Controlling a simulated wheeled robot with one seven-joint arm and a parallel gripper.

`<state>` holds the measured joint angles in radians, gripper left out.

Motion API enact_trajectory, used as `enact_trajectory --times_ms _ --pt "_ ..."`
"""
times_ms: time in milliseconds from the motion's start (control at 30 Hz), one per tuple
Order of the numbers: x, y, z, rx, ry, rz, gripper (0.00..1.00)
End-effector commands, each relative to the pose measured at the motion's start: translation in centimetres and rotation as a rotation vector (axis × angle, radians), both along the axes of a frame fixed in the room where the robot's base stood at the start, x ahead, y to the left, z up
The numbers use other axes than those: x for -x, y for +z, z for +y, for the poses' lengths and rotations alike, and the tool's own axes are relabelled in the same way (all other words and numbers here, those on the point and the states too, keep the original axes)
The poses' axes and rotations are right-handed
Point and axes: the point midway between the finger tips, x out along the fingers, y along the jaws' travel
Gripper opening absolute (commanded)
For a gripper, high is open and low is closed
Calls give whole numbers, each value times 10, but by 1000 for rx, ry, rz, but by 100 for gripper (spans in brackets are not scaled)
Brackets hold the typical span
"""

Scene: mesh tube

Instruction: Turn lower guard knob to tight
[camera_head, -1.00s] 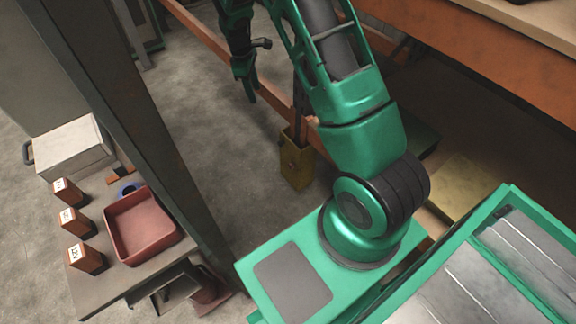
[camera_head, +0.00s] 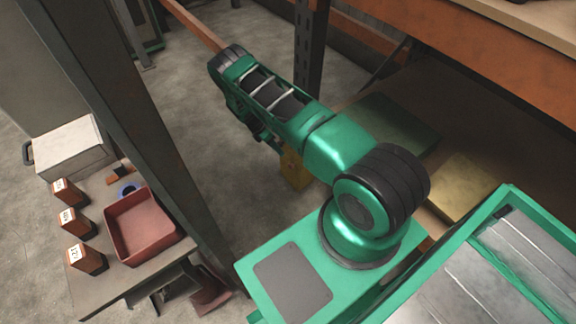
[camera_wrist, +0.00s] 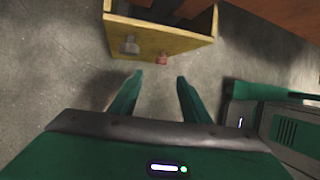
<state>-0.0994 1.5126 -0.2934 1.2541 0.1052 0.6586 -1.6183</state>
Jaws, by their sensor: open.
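My gripper (camera_wrist: 158,78) is open and empty in the wrist view, its two green fingers apart and pointing up the picture. Just beyond the fingertips is a yellow box-like guard (camera_wrist: 185,46). A grey knob-like part (camera_wrist: 130,44) and a small red knob-like part (camera_wrist: 162,58) show at its near side. I cannot tell which is the lower guard knob, or how it is turned. The fingers appear apart from both parts. In the head view the yellow guard (camera_head: 294,171) is partly hidden by my arm, and my gripper is hidden there.
A dark upright post (camera_head: 125,110) stands left of my arm. Beyond it, a low bench carries a red tray (camera_head: 142,225), several labelled blocks (camera_head: 73,221) and a pale case (camera_head: 72,149). An orange-edged shelf (camera_head: 480,60) is at the right.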

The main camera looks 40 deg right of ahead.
Motion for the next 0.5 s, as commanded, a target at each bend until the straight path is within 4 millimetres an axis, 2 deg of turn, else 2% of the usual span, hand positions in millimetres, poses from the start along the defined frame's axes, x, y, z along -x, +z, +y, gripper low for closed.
enact_trajectory --times_ms 100,367,500 --pt "7 -19 -3 2 40 27 43" --pt "14 -38 -10 0 54 39 43" --pt "21 -58 -18 0 53 40 43"
